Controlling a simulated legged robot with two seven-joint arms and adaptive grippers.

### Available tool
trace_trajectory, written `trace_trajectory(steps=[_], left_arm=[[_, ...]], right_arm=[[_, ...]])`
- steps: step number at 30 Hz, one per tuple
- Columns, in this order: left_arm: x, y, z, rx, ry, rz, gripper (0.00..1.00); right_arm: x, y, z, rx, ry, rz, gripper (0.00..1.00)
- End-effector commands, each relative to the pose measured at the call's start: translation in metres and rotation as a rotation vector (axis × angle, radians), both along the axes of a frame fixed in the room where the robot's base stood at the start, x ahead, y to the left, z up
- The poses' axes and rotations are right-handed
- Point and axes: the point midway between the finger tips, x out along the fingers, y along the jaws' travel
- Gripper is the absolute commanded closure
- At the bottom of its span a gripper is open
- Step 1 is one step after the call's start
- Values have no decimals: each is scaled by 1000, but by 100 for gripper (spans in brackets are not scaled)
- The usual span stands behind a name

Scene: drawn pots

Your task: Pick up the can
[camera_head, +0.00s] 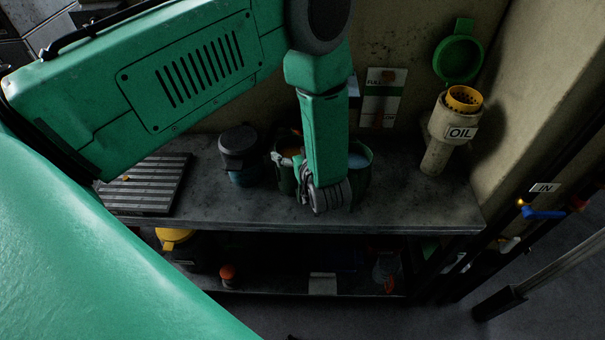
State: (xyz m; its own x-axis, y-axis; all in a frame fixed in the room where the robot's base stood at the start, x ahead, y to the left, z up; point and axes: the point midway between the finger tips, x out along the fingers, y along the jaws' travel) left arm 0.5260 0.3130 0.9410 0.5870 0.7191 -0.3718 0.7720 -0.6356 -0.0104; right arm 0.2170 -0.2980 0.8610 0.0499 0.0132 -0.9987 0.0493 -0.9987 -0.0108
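My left gripper (306,184) reaches down from above to the shelf top, in front of a group of round containers. A dark green open can (361,167) with pale blue contents stands just right of it, partly hidden behind my wrist. Another dark open can (288,176) with orange inside stands on its left side, also partly covered. A dark-lidded container (239,148) with a bluish lower part stands further left. The fingers are dark and overlap the cans, so I cannot tell whether they are open, shut or touching one. My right gripper is not in view.
The cans stand on a grey shelf (420,206), with a ribbed plate (150,184) at left. An OIL filler pipe (446,130) with an open green cap (459,55) stands at right. The lower shelf holds a yellow-topped item (174,236). The shelf's right part is clear.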

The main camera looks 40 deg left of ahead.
Motion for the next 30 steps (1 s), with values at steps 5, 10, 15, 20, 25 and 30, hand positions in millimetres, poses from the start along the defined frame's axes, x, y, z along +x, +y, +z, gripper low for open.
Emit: trace_trajectory(steps=[5,10,15,20,25,30], left_arm=[[0,6,-2,-6,1,3,73],[0,-1,0,3,3,3,74],[-1,-6,0,3,9,3,74],[-1,-7,10,2,6,2,74],[0,-3,38,2,-2,2,74],[0,-1,70,0,-5,2,74]], right_arm=[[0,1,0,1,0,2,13],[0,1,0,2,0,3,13],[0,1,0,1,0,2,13],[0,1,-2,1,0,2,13],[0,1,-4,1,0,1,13],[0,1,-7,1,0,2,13]])
